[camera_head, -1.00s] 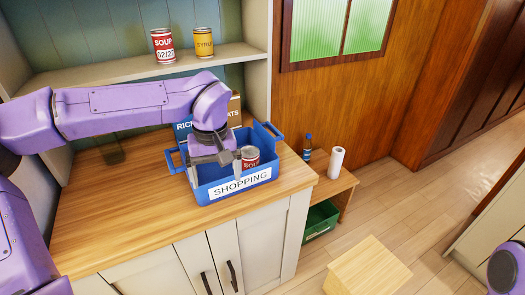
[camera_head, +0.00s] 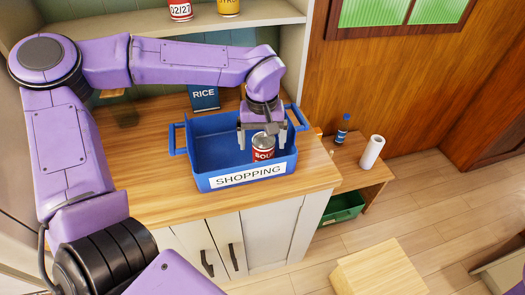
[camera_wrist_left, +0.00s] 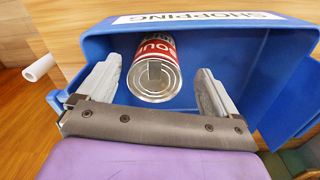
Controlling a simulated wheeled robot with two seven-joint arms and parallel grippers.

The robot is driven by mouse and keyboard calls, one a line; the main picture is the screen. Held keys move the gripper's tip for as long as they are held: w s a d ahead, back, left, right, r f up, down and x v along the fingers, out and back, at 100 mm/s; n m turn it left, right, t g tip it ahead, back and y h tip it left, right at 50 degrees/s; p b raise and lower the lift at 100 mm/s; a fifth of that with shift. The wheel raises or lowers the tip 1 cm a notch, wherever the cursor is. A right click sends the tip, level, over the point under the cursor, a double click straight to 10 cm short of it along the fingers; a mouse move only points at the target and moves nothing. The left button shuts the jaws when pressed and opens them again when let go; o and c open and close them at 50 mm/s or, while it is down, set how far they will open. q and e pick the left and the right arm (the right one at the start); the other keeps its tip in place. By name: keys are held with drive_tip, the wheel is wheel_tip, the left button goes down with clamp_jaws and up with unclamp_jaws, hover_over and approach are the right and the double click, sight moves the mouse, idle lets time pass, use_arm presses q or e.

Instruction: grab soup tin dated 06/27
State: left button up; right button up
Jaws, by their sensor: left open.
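A red and white soup tin (camera_head: 262,154) stands inside the blue SHOPPING crate (camera_head: 205,184), near its right end. Its date is not readable; the wrist view shows the tin (camera_wrist_left: 157,68) end-on with part of the word SOUP. My left gripper (camera_head: 263,134) is open above the tin, pointing down. In the wrist view its fingers lie on either side of the tin, with gaps between.
A yellow tin (camera_head: 228,7) stands beside the shelf tin. A blue RICE box (camera_head: 204,97) is behind the crate. The wooden counter (camera_head: 150,190) is clear left of the crate. A blue bottle (camera_head: 343,128) and white roll (camera_head: 372,152) stand on a low bench.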

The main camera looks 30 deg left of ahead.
use_arm(q)
drive_tip(key=f, duration=0.1)
drive_tip(key=w+f, duration=0.1)
drive_tip(key=f, duration=0.2)
drive_tip(key=shift+w+a+f, duration=0.1)
drive_tip(key=shift+w+f, duration=0.2)
drive_tip(key=shift+s+r, duration=0.1)
drive_tip(key=shift+s, duration=0.25)
drive_tip(key=shift+s+r, duration=0.1)
drive_tip(key=c, duration=1.3)
drive_tip(key=shift+c, duration=0.3)
